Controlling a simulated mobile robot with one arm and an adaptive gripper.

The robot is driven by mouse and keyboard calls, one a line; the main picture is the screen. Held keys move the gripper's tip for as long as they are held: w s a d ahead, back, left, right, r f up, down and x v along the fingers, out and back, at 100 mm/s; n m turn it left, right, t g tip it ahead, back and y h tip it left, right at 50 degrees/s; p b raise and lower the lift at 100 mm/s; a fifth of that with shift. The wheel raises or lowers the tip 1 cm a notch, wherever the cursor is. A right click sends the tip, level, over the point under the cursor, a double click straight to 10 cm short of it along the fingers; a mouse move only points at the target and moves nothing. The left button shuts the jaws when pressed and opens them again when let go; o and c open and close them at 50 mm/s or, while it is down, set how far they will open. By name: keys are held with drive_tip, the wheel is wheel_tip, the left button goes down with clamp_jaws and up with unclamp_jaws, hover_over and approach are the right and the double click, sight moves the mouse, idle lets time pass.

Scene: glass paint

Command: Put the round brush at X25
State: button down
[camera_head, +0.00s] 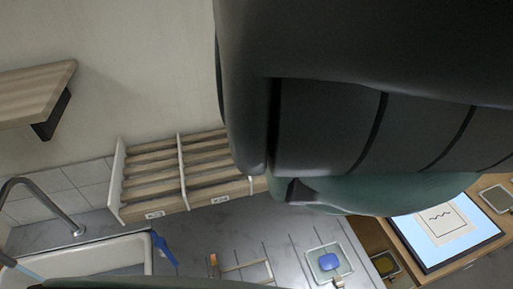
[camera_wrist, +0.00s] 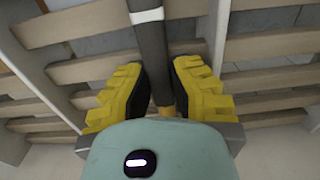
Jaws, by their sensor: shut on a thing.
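In the wrist view, my gripper (camera_wrist: 168,88), with yellow fingers and black pads, is shut on a dark grey rod (camera_wrist: 153,60) with a white band. I take the rod for the round brush; its bristles cannot be made out, so its type is not certain. The rod runs up the picture from between the fingers, in front of pale wooden slats (camera_wrist: 260,80). The slatted wooden rack (camera_head: 150,190) also shows in the head view, against the wall, with small labels on its front edge too small to read. X25 cannot be picked out. My arm hides the gripper in the head view.
A sink (camera_head: 110,253) with a curved tap (camera_head: 50,205) lies at the lower left. A wooden shelf (camera_head: 35,92) juts from the wall. A blue item (camera_head: 329,262) sits on a small square tray on the grey counter. A lit panel (camera_head: 445,230) lies at right.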

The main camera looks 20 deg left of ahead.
drive_tip(key=shift+r, duration=0.1)
idle(0.3)
drive_tip(key=shift+c, duration=1.6)
unclamp_jaws()
drive_tip(key=shift+s+a, duration=0.15)
drive_tip(key=shift+c, duration=0.2)
drive_tip(key=shift+r+p, duration=0.35)
drive_tip(key=shift+c, duration=0.3)
drive_tip(key=shift+o, duration=1.1)
drive_tip(key=shift+a+r+p, duration=0.15)
drive_tip(key=shift+r+p, duration=0.3)
drive_tip(key=shift+r, duration=0.1)
drive_tip(key=shift+d+r+p, duration=0.25)
drive_tip(key=shift+r+p, duration=0.65)
drive_tip(key=shift+r, duration=0.25)
drive_tip(key=shift+r+p, duration=1.45)
drive_tip(key=shift+r, duration=0.55)
